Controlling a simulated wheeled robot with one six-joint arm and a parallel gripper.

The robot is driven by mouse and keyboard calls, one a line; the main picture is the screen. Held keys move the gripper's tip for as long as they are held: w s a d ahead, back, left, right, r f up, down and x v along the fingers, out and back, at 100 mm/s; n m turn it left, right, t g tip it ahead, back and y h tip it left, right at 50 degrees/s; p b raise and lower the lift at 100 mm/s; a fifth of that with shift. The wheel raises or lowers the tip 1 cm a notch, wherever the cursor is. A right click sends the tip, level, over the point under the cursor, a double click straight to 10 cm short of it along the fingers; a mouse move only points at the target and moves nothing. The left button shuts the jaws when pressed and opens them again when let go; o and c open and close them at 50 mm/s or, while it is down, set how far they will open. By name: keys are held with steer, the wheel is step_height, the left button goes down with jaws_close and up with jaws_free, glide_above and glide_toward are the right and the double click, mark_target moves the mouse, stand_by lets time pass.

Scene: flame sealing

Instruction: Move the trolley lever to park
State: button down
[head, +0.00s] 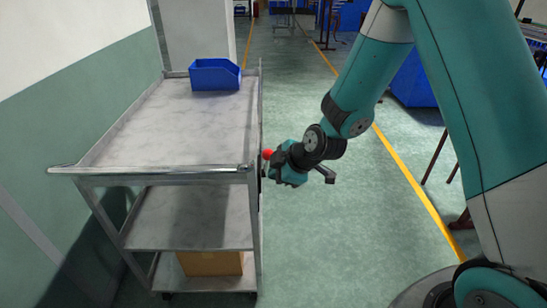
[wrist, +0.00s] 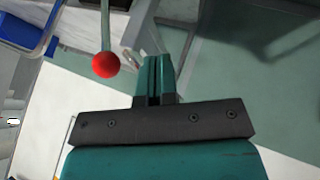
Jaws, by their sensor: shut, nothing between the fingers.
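The trolley (head: 170,245) is a grey metal cart with several shelves, standing at the left in the head view. Its lever shows as a red ball knob (head: 267,154) at the trolley's right side. In the wrist view the red knob (wrist: 106,64) sits on a thin grey rod (wrist: 104,22) at the upper left. My gripper (wrist: 153,62) has its teal fingers together and empty, beside the knob on its right in that view and apart from it in the picture. In the head view the gripper (head: 270,172) is at the trolley's right edge, close to the knob; contact there cannot be told.
A blue bin (head: 215,75) stands at the far end of the trolley's top. A cardboard box (head: 211,263) is on the bottom shelf. A wall (head: 80,70) runs along the left. Open floor (head: 335,225) lies right of the trolley, with a yellow line (head: 405,180).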

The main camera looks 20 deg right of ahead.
steer(key=shift+w+d+r+p, duration=0.15)
steer(key=shift+w+p, duration=0.15)
steer(key=shift+w, duration=0.35)
steer(key=shift+w+r+p, duration=0.1)
steer(key=shift+w+p, duration=0.15)
steer(key=shift+w, duration=0.4)
steer(key=shift+w+d+r+p, duration=0.15)
steer(key=shift+w+p, duration=0.15)
steer(key=shift+w, duration=0.35)
steer(key=shift+r, duration=0.1)
